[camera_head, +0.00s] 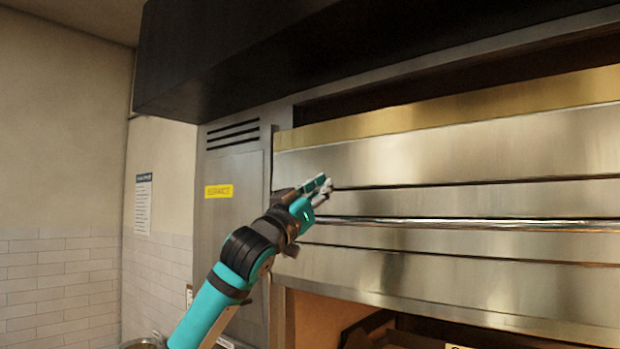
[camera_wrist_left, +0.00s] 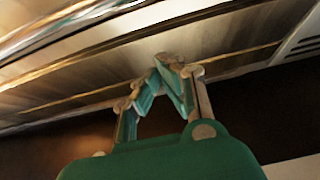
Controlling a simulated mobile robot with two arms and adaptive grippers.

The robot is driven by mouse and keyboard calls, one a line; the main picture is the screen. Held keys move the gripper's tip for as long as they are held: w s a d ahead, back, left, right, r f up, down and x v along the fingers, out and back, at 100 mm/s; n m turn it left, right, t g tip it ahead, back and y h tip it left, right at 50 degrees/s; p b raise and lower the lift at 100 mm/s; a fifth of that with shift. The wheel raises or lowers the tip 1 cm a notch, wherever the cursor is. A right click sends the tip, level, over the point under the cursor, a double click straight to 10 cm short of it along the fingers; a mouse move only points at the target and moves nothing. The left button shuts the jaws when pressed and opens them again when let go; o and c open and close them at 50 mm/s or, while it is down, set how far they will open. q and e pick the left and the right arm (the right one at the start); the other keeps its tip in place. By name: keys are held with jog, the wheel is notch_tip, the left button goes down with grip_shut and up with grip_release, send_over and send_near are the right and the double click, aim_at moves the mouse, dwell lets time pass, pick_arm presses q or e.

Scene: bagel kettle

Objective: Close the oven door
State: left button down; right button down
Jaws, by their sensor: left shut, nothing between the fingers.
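The oven's steel front (camera_head: 440,148) fills the right side of the head view, with a brass-toned strip along its top. A long horizontal bar handle (camera_head: 480,225) runs across it. A dark gap (camera_head: 420,88) shows above the strip, under the hood; I cannot tell how far the door stands open. My left gripper (camera_head: 323,187) is shut and empty in front of the left part of the steel front, just above the bar's left end. In the left wrist view its fingertips (camera_wrist_left: 165,65) meet, close to the steel panels (camera_wrist_left: 110,60). Contact cannot be told. My right gripper is not in view.
A dark hood (camera_head: 300,50) overhangs the oven. A vented side panel (camera_head: 233,220) with a yellow label stands left of the front. Below is an open compartment with boxes (camera_head: 385,335). A tiled wall (camera_head: 60,290) is at the far left.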

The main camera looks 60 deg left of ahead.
pick_arm(q)
jog(key=f, duration=0.2)
jog(key=w+f+b, duration=0.1)
jog(key=f, duration=0.1)
jog(key=shift+a, duration=0.1)
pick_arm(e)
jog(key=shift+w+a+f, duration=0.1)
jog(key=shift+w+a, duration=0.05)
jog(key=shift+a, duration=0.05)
pick_arm(q)
jog(key=shift+s+r, duration=0.1)
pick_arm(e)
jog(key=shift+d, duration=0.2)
